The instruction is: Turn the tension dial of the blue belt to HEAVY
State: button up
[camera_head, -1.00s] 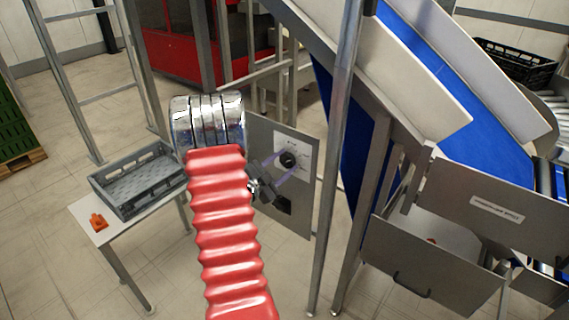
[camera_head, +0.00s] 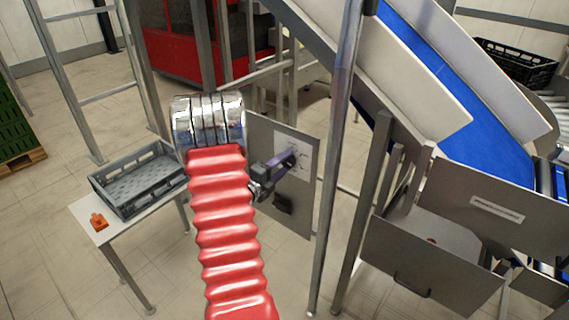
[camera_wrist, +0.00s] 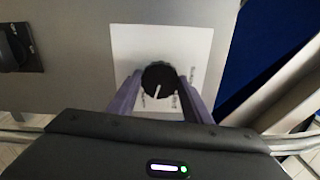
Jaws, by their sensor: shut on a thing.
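The tension dial (camera_wrist: 160,78) is a round black knob with a white pointer line, on a white label plate (camera_wrist: 185,45). In the wrist view the pointer points down and slightly left; the label's words are too small to read. My gripper (camera_wrist: 161,88) has its purple-grey fingers on both sides of the dial, shut on it. In the head view my gripper (camera_head: 287,160) covers the dial in front of the grey panel (camera_head: 262,135). The blue belt (camera_head: 425,55) slopes down to the right of the panel.
A black switch (camera_wrist: 15,48) is on the same panel. A metal post (camera_head: 337,170) stands just right of the panel. A grey crate (camera_head: 137,180) and an orange piece (camera_head: 98,222) are on a white table (camera_head: 85,215) at left.

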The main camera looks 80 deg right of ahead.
jog(key=shift+s+a+f+m, duration=0.1)
jog(key=shift+f+m, duration=0.05)
jog(key=shift+m, duration=0.55)
jog(key=shift+s+f+m, duration=0.1)
jog(key=shift+f+m, duration=0.05)
jog(key=shift+m, duration=0.55)
jog(key=o, duration=1.1)
jog(key=shift+w+r, duration=0.1)
jog(key=shift+r, duration=0.05)
jog(key=shift+c, duration=0.2)
jog(key=shift+w, duration=0.1)
jog(key=v, duration=1.3)
jog(key=shift+a, duration=0.25)
jog(key=shift+w, duration=0.1)
